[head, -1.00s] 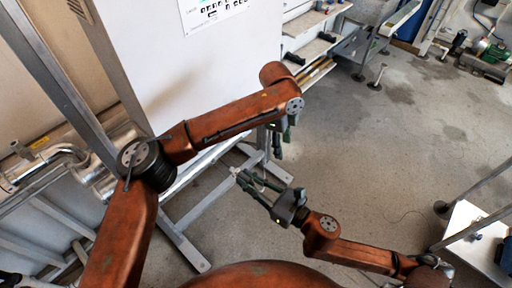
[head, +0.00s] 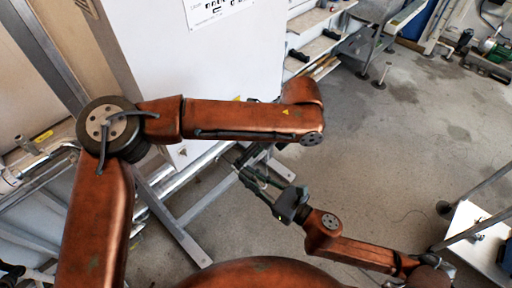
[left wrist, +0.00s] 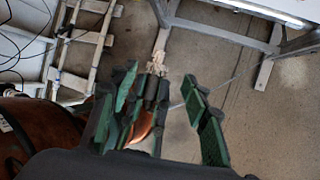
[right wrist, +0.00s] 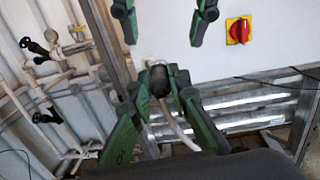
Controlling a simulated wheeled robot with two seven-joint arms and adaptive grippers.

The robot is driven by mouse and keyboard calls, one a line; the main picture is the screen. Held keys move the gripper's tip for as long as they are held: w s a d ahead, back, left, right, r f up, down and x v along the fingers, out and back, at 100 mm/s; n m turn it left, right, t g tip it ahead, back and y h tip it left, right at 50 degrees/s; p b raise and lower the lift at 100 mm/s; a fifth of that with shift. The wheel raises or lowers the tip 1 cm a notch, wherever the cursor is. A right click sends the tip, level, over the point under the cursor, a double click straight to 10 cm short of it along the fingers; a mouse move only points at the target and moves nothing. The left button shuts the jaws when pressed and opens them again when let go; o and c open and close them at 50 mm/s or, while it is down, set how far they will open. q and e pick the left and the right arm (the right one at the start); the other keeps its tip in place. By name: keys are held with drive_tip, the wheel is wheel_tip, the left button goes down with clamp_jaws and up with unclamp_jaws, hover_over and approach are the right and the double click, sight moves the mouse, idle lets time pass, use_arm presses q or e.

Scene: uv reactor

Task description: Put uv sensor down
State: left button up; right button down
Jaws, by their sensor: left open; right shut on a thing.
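My right gripper (head: 256,182) reaches up-left from the lower middle of the head view. In the right wrist view its green-padded fingers (right wrist: 165,108) are shut on the uv sensor (right wrist: 158,79), a short dark cylinder with a pale cable below it. In the head view the sensor is too small to make out. My left gripper shows at the top of the right wrist view (right wrist: 163,15), its two fingers apart. Its own wrist view also shows it open (left wrist: 160,105), with my right gripper beyond the gap. My left arm hides most of it in the head view.
A white cabinet (head: 235,55) stands ahead; its red-and-yellow switch (right wrist: 238,31) shows in the right wrist view. Shiny horizontal pipes (right wrist: 225,115) run below it. A metal frame stands close below my arms. Open concrete floor (head: 370,150) lies to the right.

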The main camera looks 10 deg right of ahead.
sight(243, 172)
use_arm(q)
drive_tip(key=x, duration=0.5)
drive_tip(key=shift+a+f, duration=0.15)
drive_tip(key=shift+f, duration=0.25)
drive_tip(key=shift+c, duration=0.5)
clamp_jaws()
use_arm(e)
drive_tip(key=shift+a, duration=0.1)
drive_tip(key=c, duration=1.7)
unclamp_jaws()
drive_tip(key=shift+c, duration=0.2)
drive_tip(key=shift+s+d, duration=0.1)
drive_tip(key=shift+d, duration=0.1)
